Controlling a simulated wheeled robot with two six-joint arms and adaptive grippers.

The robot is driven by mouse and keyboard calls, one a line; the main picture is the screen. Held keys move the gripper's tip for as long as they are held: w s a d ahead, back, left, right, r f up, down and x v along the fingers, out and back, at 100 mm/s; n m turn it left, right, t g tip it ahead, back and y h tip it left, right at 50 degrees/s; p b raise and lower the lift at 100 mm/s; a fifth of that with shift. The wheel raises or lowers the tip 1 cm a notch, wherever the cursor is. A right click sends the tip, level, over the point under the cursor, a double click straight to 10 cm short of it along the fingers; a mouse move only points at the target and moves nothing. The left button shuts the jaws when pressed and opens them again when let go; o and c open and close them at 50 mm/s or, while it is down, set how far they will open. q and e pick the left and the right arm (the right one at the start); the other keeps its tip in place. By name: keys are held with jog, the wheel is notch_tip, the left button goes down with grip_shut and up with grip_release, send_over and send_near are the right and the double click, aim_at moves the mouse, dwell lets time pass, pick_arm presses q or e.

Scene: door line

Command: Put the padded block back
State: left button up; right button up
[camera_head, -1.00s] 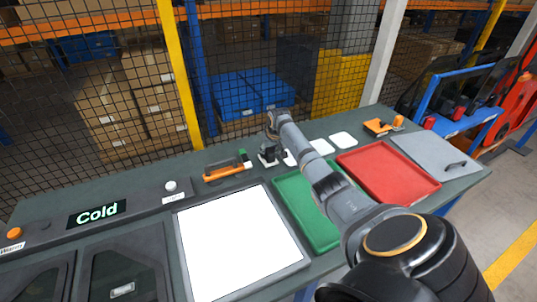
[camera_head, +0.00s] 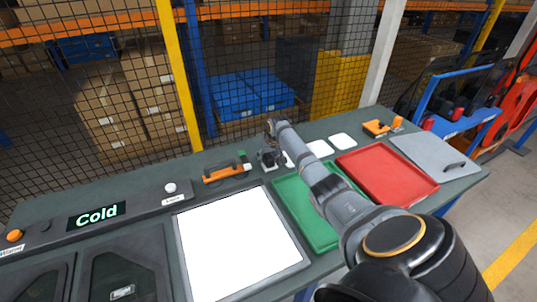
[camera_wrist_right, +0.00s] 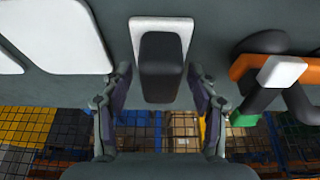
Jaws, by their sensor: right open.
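The padded block (camera_wrist_right: 160,68) is a dark upright block in the right wrist view. It stands on a white rectangular pad (camera_wrist_right: 143,25) on the bench. My right gripper (camera_wrist_right: 158,88) is open, with one finger on each side of the block and a gap at both sides. In the head view my right gripper (camera_head: 270,158) is low over the back of the bench, and I cannot make out the block there apart from the gripper. My left gripper is not in view.
An orange-handled tool (camera_head: 226,172) lies just left of the gripper. White pads (camera_head: 320,148) lie to its right. A green tray (camera_head: 290,195), a red tray (camera_head: 388,174) and a bright white panel (camera_head: 238,240) sit in front. A mesh fence (camera_head: 150,90) stands behind.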

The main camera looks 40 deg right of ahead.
jog(key=v, duration=1.2)
jog(key=shift+r, duration=0.2)
